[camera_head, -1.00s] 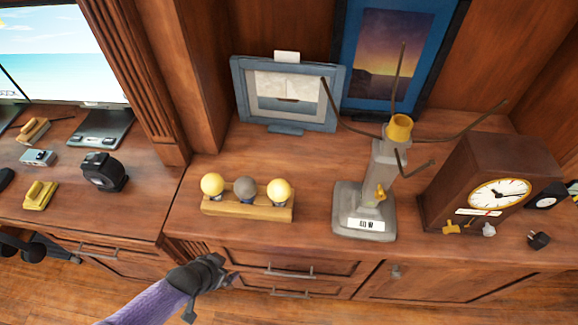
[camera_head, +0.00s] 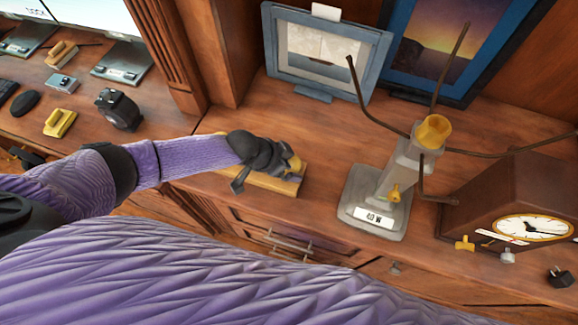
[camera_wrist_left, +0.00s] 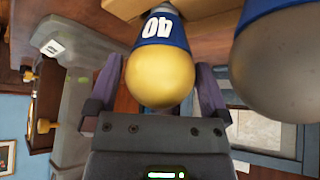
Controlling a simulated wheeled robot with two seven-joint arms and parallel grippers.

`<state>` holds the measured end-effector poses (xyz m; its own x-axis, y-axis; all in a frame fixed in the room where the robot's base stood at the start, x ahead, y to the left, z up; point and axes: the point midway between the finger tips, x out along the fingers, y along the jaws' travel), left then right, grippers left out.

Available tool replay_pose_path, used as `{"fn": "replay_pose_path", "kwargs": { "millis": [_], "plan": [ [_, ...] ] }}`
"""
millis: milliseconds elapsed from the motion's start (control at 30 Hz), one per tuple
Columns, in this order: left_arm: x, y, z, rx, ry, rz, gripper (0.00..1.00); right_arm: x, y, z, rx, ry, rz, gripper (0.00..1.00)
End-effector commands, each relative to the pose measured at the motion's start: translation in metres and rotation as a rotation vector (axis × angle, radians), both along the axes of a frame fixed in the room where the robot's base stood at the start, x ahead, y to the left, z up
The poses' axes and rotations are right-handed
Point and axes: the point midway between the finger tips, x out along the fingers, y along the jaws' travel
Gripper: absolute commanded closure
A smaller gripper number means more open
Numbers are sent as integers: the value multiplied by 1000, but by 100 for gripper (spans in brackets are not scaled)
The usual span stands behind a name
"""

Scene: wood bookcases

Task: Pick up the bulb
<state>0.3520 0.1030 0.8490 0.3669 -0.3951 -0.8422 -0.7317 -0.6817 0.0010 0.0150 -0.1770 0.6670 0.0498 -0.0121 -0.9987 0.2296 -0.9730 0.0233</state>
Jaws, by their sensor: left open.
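A yellow bulb (camera_wrist_left: 160,80) with a blue band marked 40 sits in the wooden holder, between the spread fingers of my left gripper (camera_wrist_left: 160,92) in the left wrist view. In the head view the left gripper (camera_head: 280,160) is over the right end of the wooden holder (camera_head: 285,187), and only part of the yellow bulb (camera_head: 295,162) shows past it. The left gripper is open; it has not closed on the bulb. A grey bulb (camera_wrist_left: 280,60) stands close beside it. My right gripper is out of view.
A grey stand (camera_head: 375,212) labelled 40 W, with thin brown arms and a yellow socket, stands right of the holder. A wooden clock (camera_head: 500,200) is farther right. A framed picture (camera_head: 320,60) stands behind.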

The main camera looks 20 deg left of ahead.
Motion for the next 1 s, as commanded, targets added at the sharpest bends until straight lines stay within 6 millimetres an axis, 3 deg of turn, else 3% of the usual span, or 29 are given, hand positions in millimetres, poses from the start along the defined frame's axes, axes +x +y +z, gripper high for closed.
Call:
{"fn": "replay_pose_path", "kwargs": {
  "millis": [233, 467, 667, 767, 1000],
  "plan": [
    [2, -2, -3, 0, -1, 1, 0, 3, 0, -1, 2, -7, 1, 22],
    [2, -2, -3, 0, -1, 1, 49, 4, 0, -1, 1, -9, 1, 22],
    [2, -2, -2, 0, -1, 1, 49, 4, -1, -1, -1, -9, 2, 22],
    [2, -2, 14, -3, -3, 0, 49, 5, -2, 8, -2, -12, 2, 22],
    [2, -2, 78, -1, -4, 0, 49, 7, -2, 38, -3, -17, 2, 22]
  ]
}}
